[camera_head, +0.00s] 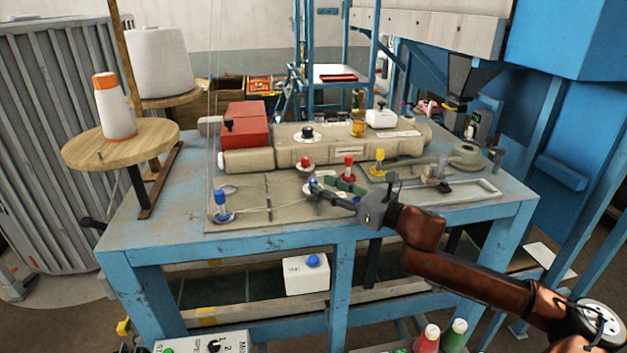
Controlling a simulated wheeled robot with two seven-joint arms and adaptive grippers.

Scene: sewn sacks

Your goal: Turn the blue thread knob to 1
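A blue knob (221,200) stands upright on a round base at the front left of the sewing machine plate. A second, smaller blue part (314,184) shows at the tip of my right gripper (322,191). My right arm comes in from the lower right and its gripper points left, low over the front middle of the machine plate. The fingers overlap the small blue part, so I cannot tell whether they touch it or are closed on it. No number mark can be read on either blue part. My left gripper is out of view.
Red knobs (348,168) and a yellow knob (377,162) stand close behind the gripper. The beige machine body (340,145) lies behind them. Thread cones stand on a round wooden stand (80,152) at left. A white box with a blue button (306,276) hangs below the table edge.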

